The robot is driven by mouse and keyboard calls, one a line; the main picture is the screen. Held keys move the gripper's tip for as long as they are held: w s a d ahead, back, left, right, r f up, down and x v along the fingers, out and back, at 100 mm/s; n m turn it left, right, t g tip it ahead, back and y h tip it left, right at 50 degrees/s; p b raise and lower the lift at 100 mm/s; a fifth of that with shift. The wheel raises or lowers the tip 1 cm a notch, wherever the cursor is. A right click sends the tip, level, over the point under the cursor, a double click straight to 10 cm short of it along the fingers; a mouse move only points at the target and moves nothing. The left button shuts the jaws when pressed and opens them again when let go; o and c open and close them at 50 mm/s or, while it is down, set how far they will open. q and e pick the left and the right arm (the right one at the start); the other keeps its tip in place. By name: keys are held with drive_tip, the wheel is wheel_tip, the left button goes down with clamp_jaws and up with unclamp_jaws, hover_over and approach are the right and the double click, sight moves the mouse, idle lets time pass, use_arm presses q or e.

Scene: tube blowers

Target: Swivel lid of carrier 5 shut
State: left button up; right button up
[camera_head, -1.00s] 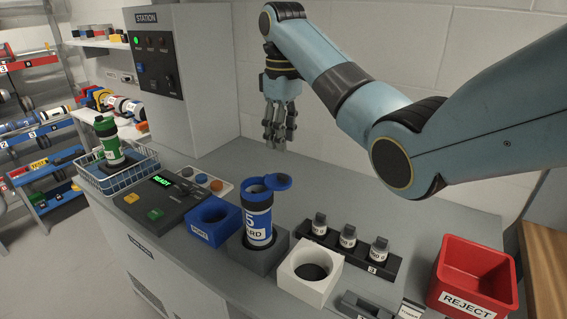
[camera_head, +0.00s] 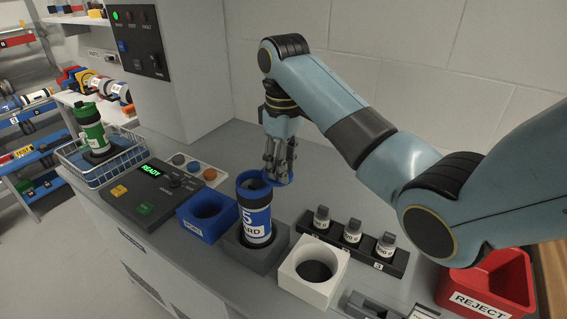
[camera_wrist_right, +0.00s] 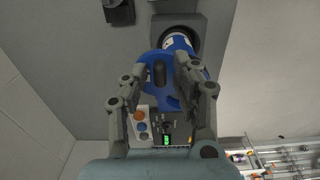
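Carrier 5 (camera_head: 252,218) is a blue tube with a white label, upright in a grey square holder (camera_head: 246,252). My right gripper (camera_head: 277,175) is down at the lid. The tube (camera_wrist_right: 178,42) shows just beyond. My left gripper is not in view.
A blue holder (camera_head: 187,226) stands left of the carrier and a white holder (camera_head: 295,283) right. A black rack (camera_head: 398,263) with several small vials is further right, near a red REJECT bin (camera_head: 470,300). A wire basket (camera_head: 80,172) holds a green carrier (camera_head: 90,127).

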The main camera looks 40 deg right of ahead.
drive_tip(key=c, duration=0.4)
clamp_jaws()
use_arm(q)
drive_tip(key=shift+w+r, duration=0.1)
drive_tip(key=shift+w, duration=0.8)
